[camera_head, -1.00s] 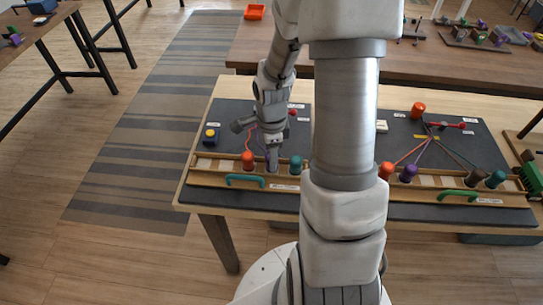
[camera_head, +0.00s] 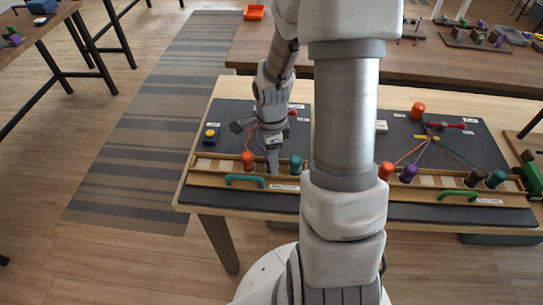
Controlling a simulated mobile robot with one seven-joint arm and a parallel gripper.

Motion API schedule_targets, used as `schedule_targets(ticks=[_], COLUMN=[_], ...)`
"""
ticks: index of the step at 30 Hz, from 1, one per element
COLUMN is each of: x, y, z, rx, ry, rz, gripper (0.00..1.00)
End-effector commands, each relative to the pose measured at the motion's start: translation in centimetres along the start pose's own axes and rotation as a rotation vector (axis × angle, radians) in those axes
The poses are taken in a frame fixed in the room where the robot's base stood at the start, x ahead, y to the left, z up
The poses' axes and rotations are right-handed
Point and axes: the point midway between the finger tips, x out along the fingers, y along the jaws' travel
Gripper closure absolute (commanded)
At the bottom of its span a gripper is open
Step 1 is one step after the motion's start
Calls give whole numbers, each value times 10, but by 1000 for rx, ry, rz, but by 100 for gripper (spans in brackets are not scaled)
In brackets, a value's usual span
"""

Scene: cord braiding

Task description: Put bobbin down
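A purple cord (camera_head: 261,140) runs from under my wrist to the fingers. A purple bobbin at the fingertips is mostly hidden, and I cannot tell whether the fingers still grip it. The wooden tray (camera_head: 210,180) has a teal handle (camera_head: 245,180) at its front. The orange and teal bobbins stand upright in it.
A yellow-topped button box (camera_head: 210,134) is on the left board. My arm hides the middle of the table. The right board has a tray with several bobbins, including an orange one (camera_head: 386,171) and a purple one (camera_head: 408,173), with cords running to a centre. A green brush-like thing (camera_head: 530,178) is at the right edge.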

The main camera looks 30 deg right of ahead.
Motion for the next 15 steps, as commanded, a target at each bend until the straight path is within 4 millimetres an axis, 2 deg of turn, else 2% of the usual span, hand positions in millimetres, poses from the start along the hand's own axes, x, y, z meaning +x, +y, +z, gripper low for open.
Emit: schedule_targets(ticks=[9,15], x=[-69,-105], y=[-1,-1], z=[0,0], rx=[0,-1], ry=[1,1], rz=[-7,-4], gripper=[27,27])
